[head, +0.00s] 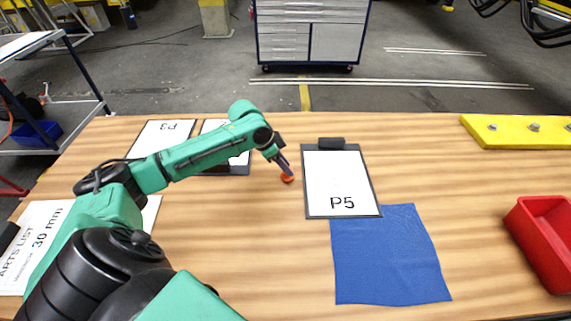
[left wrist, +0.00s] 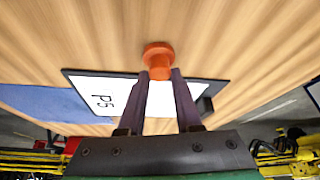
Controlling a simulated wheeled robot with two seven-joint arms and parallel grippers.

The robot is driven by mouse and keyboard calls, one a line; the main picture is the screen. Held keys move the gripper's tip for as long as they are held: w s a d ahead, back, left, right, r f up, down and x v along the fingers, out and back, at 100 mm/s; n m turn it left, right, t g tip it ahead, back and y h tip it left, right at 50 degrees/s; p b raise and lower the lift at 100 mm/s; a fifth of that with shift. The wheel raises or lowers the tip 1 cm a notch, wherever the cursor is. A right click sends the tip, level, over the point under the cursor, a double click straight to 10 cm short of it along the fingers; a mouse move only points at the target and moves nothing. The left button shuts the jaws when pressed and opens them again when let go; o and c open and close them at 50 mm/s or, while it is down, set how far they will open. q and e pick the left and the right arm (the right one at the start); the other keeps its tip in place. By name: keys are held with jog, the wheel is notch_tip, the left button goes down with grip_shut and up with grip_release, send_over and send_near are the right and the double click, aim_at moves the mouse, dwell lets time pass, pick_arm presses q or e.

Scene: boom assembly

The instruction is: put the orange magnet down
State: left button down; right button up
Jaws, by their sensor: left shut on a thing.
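The orange magnet (head: 288,179) is small and round, and shows just left of the P5 clipboard (head: 341,183) in the head view. In the left wrist view the magnet (left wrist: 158,58) has a wide round head and a narrower stem, with the stem between the fingertips. My left gripper (head: 284,170) is shut on it, and its fingers also show in the left wrist view (left wrist: 160,84). The magnet is at or close above the wooden table; I cannot tell if it touches. My right gripper is not in view.
A blue cloth (head: 389,255) lies in front of the P5 clipboard. A red bin (head: 546,238) stands at the right edge and a yellow bar (head: 515,131) at the back right. A P3 sheet (head: 163,138) lies behind my left arm. Bare wood lies around the magnet's left and front.

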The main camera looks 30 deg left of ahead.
pick_arm(q)
jog(key=c, duration=0.6)
grip_release()
jog(key=shift+r, duration=0.1)
jog(key=b+v, duration=0.1)
jog(key=v, duration=1.1)
jog(key=shift+b, duration=0.4)
